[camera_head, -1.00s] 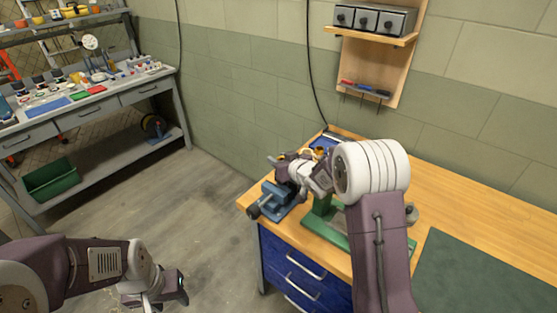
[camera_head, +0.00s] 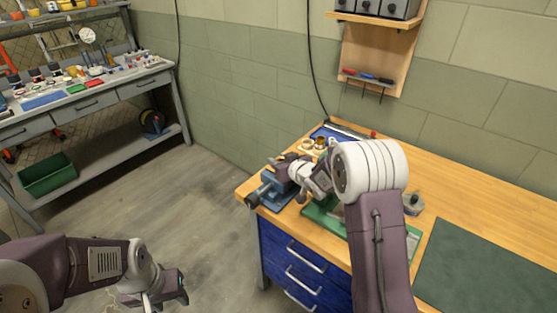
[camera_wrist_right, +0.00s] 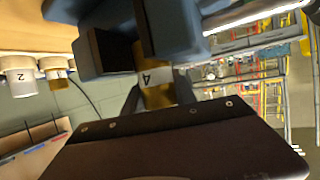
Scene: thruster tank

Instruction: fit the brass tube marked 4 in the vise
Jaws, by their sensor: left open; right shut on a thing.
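The brass tube marked 4 (camera_wrist_right: 155,85) has a white label band and is held by my right gripper (camera_wrist_right: 158,98). The blue vise (camera_wrist_right: 185,30) fills the top of the right wrist view. The tube's far end is at the vise's dark jaws; I cannot tell how deep it sits between them. In the head view my right gripper (camera_head: 279,167) is right over the vise (camera_head: 268,190) at the bench's left end and hides the tube. My left gripper (camera_head: 164,297) is open and empty, low over the floor, away from the bench.
A tube marked 2 (camera_wrist_right: 20,78) and another labelled tube (camera_wrist_right: 54,74) stand beyond the vise. A green fixture (camera_head: 325,215) lies on the wooden bench right of the vise. A dark green mat (camera_head: 485,270) covers the bench's right part. A grey workbench (camera_head: 90,105) stands far left.

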